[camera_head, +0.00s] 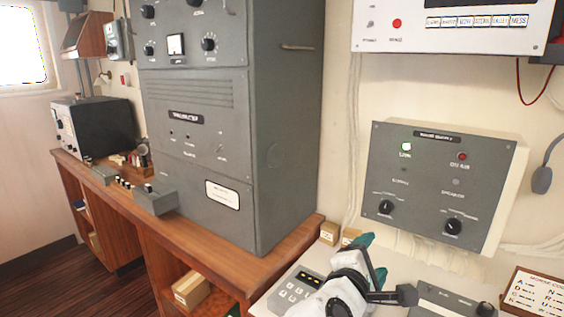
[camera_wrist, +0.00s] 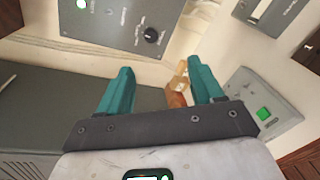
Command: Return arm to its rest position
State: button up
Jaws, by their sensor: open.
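My gripper (camera_head: 373,257) is at the lower middle right of the head view, above the light desk and below the wall panel. Its white body and teal fingers show there. In the wrist view the two teal fingers (camera_wrist: 160,70) stand well apart with nothing held between them. My arm is folded low near the desk, and part of it is cut off by the bottom edge of the head view.
A wall panel (camera_head: 440,185) with a green light and knobs is close behind my gripper. A keypad box (camera_head: 293,290) is beside it. A tall grey transmitter cabinet (camera_head: 205,130) stands left on a wooden counter (camera_head: 285,235).

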jog(key=s+d+f+m+g+y, duration=0.25)
jog(key=s+d+f+m, duration=0.25)
jog(key=s+f, duration=0.3)
jog(key=s+d+f+m+g+y, duration=0.25)
jog(key=s+d+f+m, duration=0.3)
jog(key=f, duration=0.45)
jog(key=s+a+f+m+g+y, duration=0.1)
jog(key=s+f+m+g+y, duration=0.4)
jog(key=s, duration=0.9)
jog(key=s+f+m+g+b, duration=0.1)
jog(key=s+f+b, duration=0.4)
jog(key=f, duration=0.4)
jog(key=s+f+m+g+b, duration=0.1)
jog(key=s+f+b, duration=0.4)
jog(key=f, duration=0.3)
jog(key=shift+s+d+f+h, duration=0.4)
jog(key=shift+s+d, duration=0.05)
jog(key=shift+s, duration=0.3)
jog(key=shift+c, duration=0.4)
